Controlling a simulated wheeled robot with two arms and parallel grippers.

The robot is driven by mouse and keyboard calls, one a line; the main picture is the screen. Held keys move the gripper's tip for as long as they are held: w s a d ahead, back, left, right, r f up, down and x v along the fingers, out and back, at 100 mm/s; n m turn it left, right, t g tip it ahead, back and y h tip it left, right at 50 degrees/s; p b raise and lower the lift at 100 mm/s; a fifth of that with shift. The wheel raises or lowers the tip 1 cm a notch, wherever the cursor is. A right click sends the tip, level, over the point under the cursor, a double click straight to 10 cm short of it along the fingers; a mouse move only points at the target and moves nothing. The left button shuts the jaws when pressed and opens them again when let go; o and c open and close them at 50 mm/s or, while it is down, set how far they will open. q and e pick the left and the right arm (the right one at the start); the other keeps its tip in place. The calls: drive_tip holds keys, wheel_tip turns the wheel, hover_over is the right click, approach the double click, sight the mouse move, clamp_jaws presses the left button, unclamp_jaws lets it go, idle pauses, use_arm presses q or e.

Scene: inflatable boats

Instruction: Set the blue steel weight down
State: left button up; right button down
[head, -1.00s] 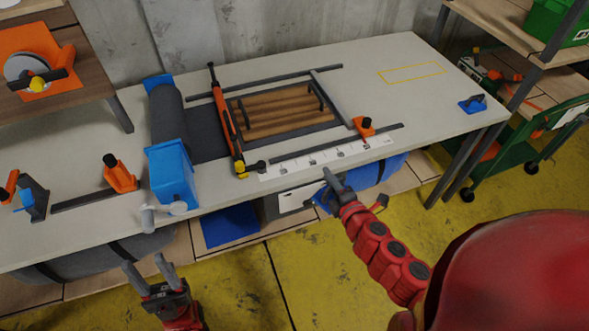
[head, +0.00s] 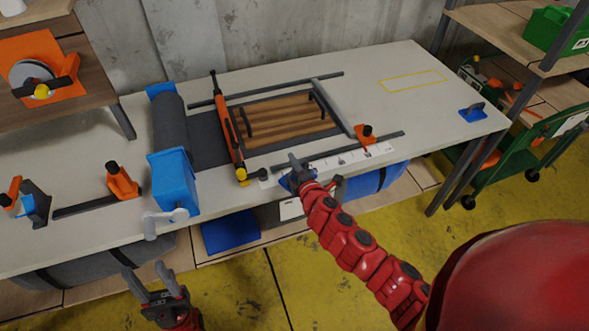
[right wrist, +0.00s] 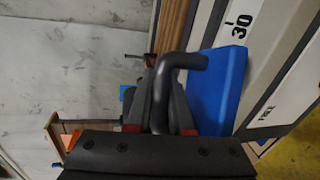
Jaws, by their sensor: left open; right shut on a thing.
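My right gripper (head: 298,168) is shut on the dark bent handle (right wrist: 178,62) of a blue steel weight (right wrist: 222,88). In the head view the weight (head: 287,184) is mostly hidden behind the gripper, at the table's front edge by the left part of the white ruler strip (head: 345,158). I cannot tell whether it touches the table. A second blue weight with a dark handle (head: 472,113) stands at the table's right end. My left gripper (head: 146,276) is open and empty, low in front of the table.
A slatted wooden board (head: 288,118) lies in a dark frame on the table (head: 400,100). An orange bar clamp (head: 228,130) lies along its left side, and an orange stop (head: 366,134) on its right. A blue box-shaped part (head: 172,182) stands further left. A yellow outlined rectangle (head: 413,80) is empty.

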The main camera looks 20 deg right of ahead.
sight(294, 170)
drive_tip(key=shift+f, duration=1.6)
drive_tip(key=shift+f, duration=0.1)
drive_tip(key=c, duration=0.8)
unclamp_jaws()
drive_tip(key=shift+s, duration=0.1)
